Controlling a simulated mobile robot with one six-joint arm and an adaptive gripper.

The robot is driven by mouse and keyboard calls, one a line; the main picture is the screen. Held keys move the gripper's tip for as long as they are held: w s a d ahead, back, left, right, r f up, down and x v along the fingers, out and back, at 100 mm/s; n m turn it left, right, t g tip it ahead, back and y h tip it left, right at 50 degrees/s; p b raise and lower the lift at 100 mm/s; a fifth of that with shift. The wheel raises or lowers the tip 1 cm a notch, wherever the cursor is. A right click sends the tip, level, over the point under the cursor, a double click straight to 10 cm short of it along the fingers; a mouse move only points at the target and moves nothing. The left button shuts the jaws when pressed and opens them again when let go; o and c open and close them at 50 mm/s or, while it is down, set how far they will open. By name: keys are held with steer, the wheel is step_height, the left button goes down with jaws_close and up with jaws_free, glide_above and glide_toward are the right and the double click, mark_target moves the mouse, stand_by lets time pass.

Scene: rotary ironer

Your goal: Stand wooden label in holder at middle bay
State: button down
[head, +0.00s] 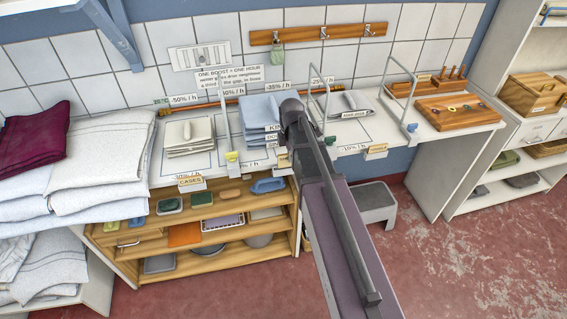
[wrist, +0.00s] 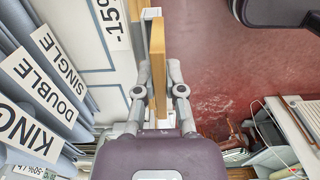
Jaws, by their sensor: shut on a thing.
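The wooden label (wrist: 158,62) is a flat tan piece, seen nearly edge-on in the wrist view. My gripper (wrist: 157,88) is shut on it, with one finger on each side. In the head view, a small tan piece (head: 284,160) shows beside my arm at the front edge of the middle bay; it seems to be this label. My arm hides the gripper's fingertips there. A small pale part (wrist: 150,13) lies by the label's far end in the wrist view; I cannot tell whether it is the holder or whether they touch.
Blue folded linen (head: 259,112) with KING, DOUBLE and SINGLE tags fills the middle bay. The left bay has a CASES label (head: 190,181) and a cream stack (head: 189,137). Another wooden label (head: 376,149) stands at right. Upright divider frames (head: 322,95) separate the bays. A step stool (head: 371,203) stands below.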

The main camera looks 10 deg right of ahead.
mark_target(287, 162)
steer(key=shift+w+a, duration=0.15)
steer(key=shift+w, duration=0.05)
steer(key=shift+w+a+f+b, duration=0.25)
steer(key=shift+a+f+b, duration=0.15)
steer(key=shift+f+b, duration=1.45)
steer(key=shift+f, duration=0.15)
steer(key=c, duration=0.7)
jaws_free()
steer(key=shift+c, duration=0.2)
step_height(287, 162, up, 12)
steer(key=p, duration=1.2)
steer(key=shift+r, duration=0.2)
